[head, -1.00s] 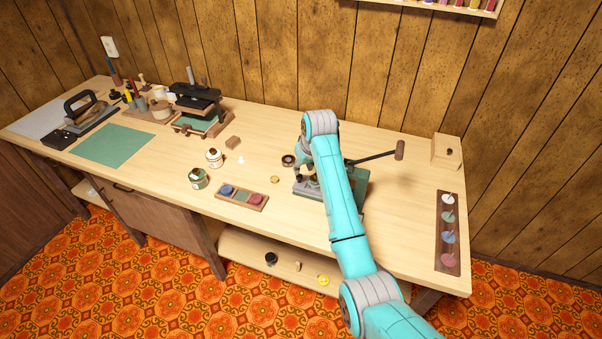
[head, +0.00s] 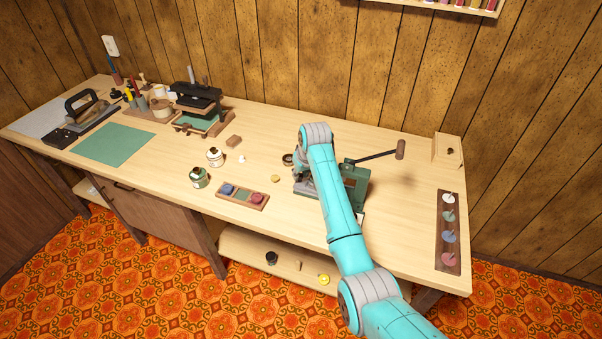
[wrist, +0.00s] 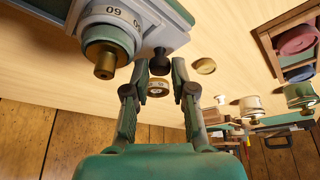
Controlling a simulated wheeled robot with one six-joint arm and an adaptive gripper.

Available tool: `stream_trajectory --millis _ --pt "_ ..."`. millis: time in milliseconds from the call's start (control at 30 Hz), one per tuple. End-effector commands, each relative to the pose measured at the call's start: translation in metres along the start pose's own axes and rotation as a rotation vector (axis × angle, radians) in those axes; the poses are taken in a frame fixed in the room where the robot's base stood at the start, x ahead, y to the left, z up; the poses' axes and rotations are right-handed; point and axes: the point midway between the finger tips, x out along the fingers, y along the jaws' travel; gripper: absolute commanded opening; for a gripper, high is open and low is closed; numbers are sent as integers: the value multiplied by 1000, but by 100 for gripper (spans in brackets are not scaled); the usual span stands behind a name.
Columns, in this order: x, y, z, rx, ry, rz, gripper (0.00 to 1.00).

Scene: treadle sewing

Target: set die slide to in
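A green press-like machine (head: 357,178) with a long dark lever stands on the bench, partly covered by my arm. A grey part at its left (head: 301,188) shows beside my arm; I cannot tell for sure whether it is the die slide. In the wrist view, a grey body with a numbered dial and brass stud (wrist: 106,40) is at upper left. A dark round knob (wrist: 160,60) sticks out from that body, at the fingertips. My gripper (wrist: 160,72) is open, one finger to each side of the knob; contact is not clear.
A rack of coloured discs (head: 448,232) lies at the right. The lever's handle (head: 400,149) juts out rightward.

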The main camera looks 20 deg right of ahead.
Motion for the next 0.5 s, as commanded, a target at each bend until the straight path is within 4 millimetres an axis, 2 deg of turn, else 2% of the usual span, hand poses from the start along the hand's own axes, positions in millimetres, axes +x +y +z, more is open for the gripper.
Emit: stream_trajectory --millis 133,333,500 --pt "0 2 2 1 0 0 0" --pt "-8 25 23 3 -1 1 0" --pt "-12 32 30 0 -1 0 0"
